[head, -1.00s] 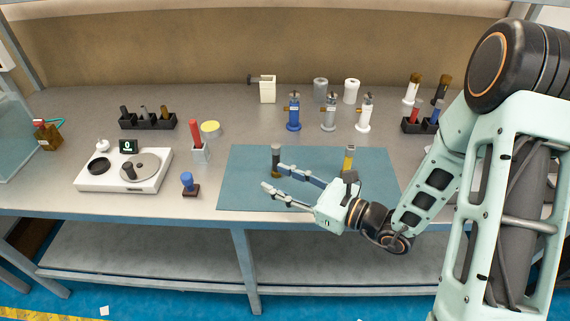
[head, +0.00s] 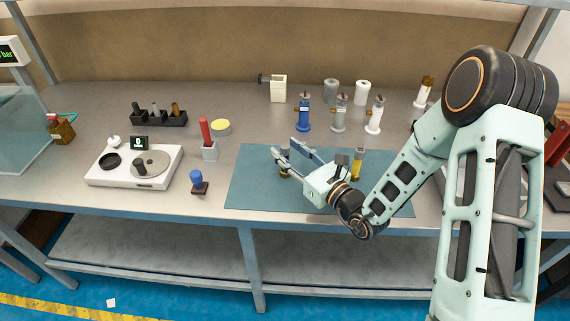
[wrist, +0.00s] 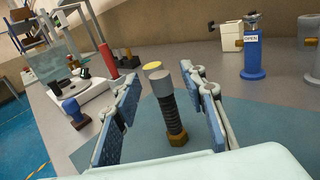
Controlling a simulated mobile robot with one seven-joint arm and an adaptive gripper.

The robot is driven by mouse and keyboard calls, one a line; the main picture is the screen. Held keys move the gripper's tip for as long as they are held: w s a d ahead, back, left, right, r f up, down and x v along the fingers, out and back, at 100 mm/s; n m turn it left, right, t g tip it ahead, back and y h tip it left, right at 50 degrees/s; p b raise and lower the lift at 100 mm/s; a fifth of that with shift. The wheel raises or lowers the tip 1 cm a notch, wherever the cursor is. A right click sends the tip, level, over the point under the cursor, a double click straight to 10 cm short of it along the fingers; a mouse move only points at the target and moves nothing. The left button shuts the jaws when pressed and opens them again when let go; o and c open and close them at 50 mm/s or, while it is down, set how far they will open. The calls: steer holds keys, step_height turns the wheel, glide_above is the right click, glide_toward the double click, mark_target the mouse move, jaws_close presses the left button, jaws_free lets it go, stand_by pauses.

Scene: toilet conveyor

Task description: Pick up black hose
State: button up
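The black hose (wrist: 170,116) stands upright on the blue-green mat (head: 245,195). In the wrist view it is a ribbed black tube with a grey cap and a brass hex base. In the head view my gripper mostly hides it, and only its brass foot (head: 284,175) shows clearly. My gripper (head: 288,148) is open, with its two fingers on either side of the hose. In the wrist view (wrist: 160,76) gaps show between the hose and both fingers, so nothing is held.
Blue, grey and white valve bodies (head: 303,115) stand behind.

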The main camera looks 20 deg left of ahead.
steer(key=shift+x, duration=0.8)
steer(key=shift+c, duration=0.6)
jaws_close()
